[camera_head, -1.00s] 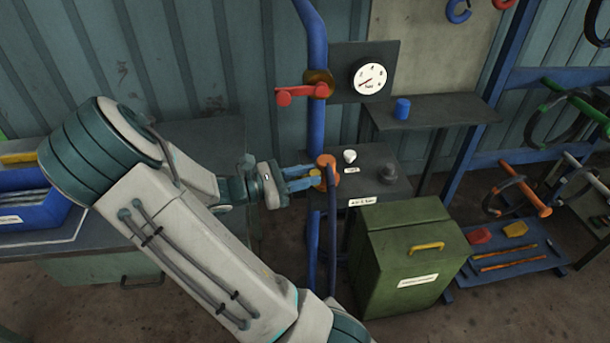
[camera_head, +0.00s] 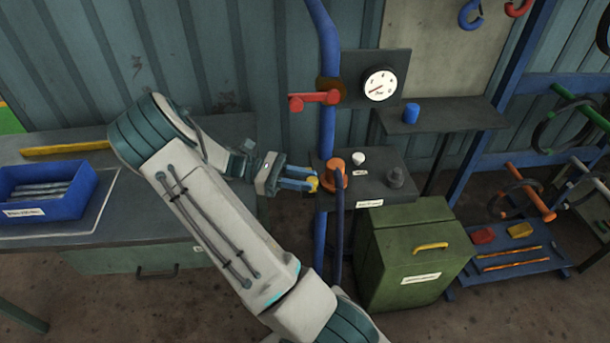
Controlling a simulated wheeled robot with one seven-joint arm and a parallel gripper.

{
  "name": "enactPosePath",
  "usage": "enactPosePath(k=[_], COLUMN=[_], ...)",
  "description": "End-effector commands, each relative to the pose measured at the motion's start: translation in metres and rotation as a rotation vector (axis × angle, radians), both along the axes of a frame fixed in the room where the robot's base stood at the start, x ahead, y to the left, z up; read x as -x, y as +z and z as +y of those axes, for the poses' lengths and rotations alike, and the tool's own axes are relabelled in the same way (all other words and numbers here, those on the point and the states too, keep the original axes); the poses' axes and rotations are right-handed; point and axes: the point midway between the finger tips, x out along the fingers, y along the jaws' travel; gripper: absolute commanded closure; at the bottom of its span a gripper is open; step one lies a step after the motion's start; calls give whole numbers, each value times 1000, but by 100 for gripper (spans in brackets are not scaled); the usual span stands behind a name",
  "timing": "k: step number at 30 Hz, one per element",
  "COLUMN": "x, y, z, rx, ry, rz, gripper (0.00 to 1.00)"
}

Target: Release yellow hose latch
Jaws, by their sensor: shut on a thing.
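The yellow hose latch (camera_head: 313,184) is a small yellow piece just left of the orange hose coupling (camera_head: 336,171). A dark hose (camera_head: 338,235) hangs down from the coupling. My gripper (camera_head: 306,180) reaches in from the left with its blue fingers shut on the yellow latch, which is mostly covered by the fingertips. The picture is too small to tell how far the latch is turned or pulled.
A blue vertical pipe (camera_head: 327,120) with a red valve handle (camera_head: 315,98) stands behind my gripper. A gauge (camera_head: 379,84) is at upper right. A green box (camera_head: 415,255) stands below right. The bench (camera_head: 130,232) with a blue bin (camera_head: 75,203) is at left.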

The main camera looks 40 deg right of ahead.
Motion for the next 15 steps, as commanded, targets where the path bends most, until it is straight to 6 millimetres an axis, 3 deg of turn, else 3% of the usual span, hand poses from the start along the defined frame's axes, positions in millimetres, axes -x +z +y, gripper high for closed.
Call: enactPosePath(k=[15], x=[-1], y=[1], z=[1], rx=[4], ry=[-55], rz=[-2], gripper=[100])
